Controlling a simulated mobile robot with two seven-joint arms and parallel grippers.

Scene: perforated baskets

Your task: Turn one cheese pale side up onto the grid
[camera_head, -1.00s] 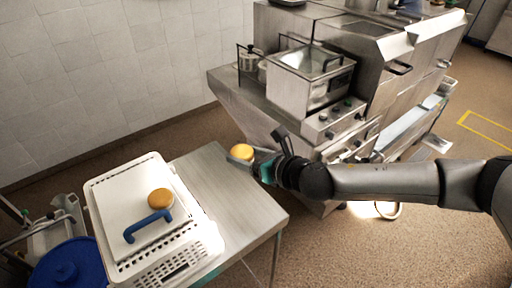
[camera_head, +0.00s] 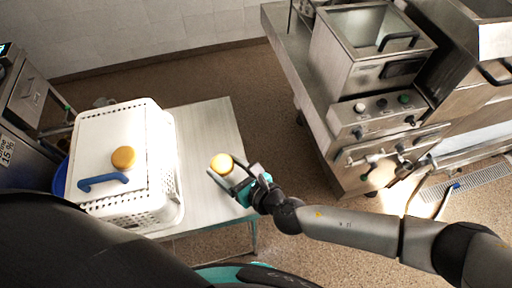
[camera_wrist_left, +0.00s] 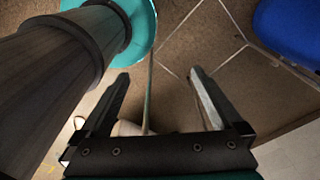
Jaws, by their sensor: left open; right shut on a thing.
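One round cheese (camera_head: 221,163) is held in my right gripper (camera_head: 230,177), over the bare table near its right edge. A second cheese (camera_head: 124,157), orange-brown on top, lies on the flat white top (camera_head: 105,128) of the perforated basket, beside a blue handle (camera_head: 103,181). I cannot make out a separate grid. My left gripper (camera_wrist_left: 160,95) is open and empty in the left wrist view, above the floor. The left fingers do not show in the head view.
A steel counter with a fryer-like unit (camera_head: 355,65) stands at the right. A blue round object (camera_wrist_left: 290,30) shows in the left wrist view.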

